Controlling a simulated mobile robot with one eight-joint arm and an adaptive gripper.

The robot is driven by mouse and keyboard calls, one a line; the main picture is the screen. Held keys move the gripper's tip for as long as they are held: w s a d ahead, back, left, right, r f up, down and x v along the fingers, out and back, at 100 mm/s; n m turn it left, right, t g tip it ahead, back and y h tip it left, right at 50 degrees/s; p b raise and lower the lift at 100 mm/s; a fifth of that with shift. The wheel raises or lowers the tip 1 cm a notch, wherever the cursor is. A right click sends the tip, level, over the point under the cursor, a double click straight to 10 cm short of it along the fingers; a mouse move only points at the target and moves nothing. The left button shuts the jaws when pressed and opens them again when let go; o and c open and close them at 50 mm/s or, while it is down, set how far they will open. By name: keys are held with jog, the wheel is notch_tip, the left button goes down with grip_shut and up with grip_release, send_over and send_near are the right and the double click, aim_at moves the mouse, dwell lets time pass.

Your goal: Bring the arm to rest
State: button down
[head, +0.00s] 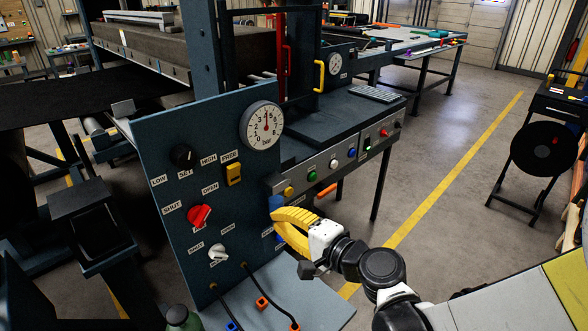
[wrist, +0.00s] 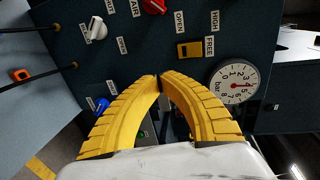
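My gripper (head: 276,213) has yellow curved fingers on a white wrist body. It is at the right edge of the dark blue control panel (head: 150,150), low in the head view. In the wrist view its fingertips (wrist: 160,77) meet in front of the panel, with nothing visible between them. I cannot tell whether the tips touch the panel. My arm (head: 380,265) reaches in from the lower right, bent at its black joints.
The panel carries a pressure gauge (head: 262,126), a yellow switch (head: 234,173), a red knob (head: 200,216) and a white knob (head: 218,252). A button console (head: 335,165) stands behind my gripper. Open floor (head: 440,215) lies to the right, before a black round-topped stand (head: 545,150).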

jog(key=s+d+n+g+h, duration=0.1)
jog(key=s+d+h, duration=0.3)
jog(key=d, duration=0.5)
jog(key=s+d+f+n+g+h, duration=0.1)
jog(key=s+d+n+h, duration=0.3)
jog(key=d, duration=0.5)
jog(key=s+d+n+g+h, duration=0.1)
jog(key=s+d+n+h, duration=0.2)
jog(key=s+d, duration=0.3)
jog(key=d+h, duration=0.1)
jog(key=d, duration=0.1)
jog(key=shift+s+d+f, duration=0.15)
jog(key=shift+s+d, duration=0.1)
jog(key=shift+d, duration=0.15)
